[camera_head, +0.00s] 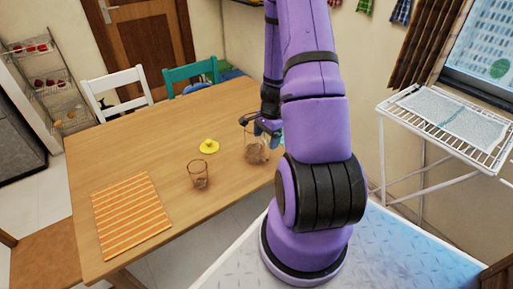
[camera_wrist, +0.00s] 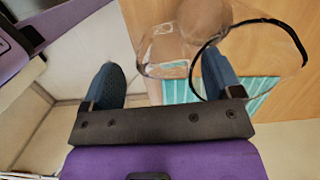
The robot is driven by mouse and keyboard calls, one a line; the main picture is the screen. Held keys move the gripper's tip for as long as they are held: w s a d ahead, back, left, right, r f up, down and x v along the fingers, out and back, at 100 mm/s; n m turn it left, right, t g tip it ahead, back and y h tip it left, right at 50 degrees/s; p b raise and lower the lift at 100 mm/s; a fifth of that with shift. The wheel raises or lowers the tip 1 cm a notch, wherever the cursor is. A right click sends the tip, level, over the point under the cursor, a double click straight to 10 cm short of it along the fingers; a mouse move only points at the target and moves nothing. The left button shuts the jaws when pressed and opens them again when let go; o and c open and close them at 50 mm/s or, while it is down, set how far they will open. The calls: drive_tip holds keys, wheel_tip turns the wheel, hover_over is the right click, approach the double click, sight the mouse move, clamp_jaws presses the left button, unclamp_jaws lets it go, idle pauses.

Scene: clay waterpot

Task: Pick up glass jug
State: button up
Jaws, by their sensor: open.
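The glass jug (camera_head: 257,153) stands on the wooden table near its right edge, clear with a brownish look in its lower part. My gripper (camera_head: 262,127) is at the jug's upper part and hides some of it. In the wrist view my gripper (camera_wrist: 162,82) has its two blue fingers spread wide apart. The clear jug (camera_wrist: 165,48) with a dark curved edge shows ahead, between the fingers and across the right one. The right finger overlaps the dark curve; I cannot tell whether they touch.
A small drinking glass (camera_head: 199,178) and a yellow object (camera_head: 209,146) stand left of the jug. An orange striped mat (camera_head: 130,215) lies at the table's near left. White (camera_head: 118,90) and teal (camera_head: 190,73) chairs stand behind. A white drying rack (camera_head: 445,115) is at right.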

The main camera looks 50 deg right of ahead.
drive_tip(key=shift+a+f, duration=0.15)
drive_tip(key=shift+f, duration=0.65)
drive_tip(key=c, duration=1.3)
drive_tip(key=shift+c, duration=0.5)
drive_tip(key=shift+r, duration=0.15)
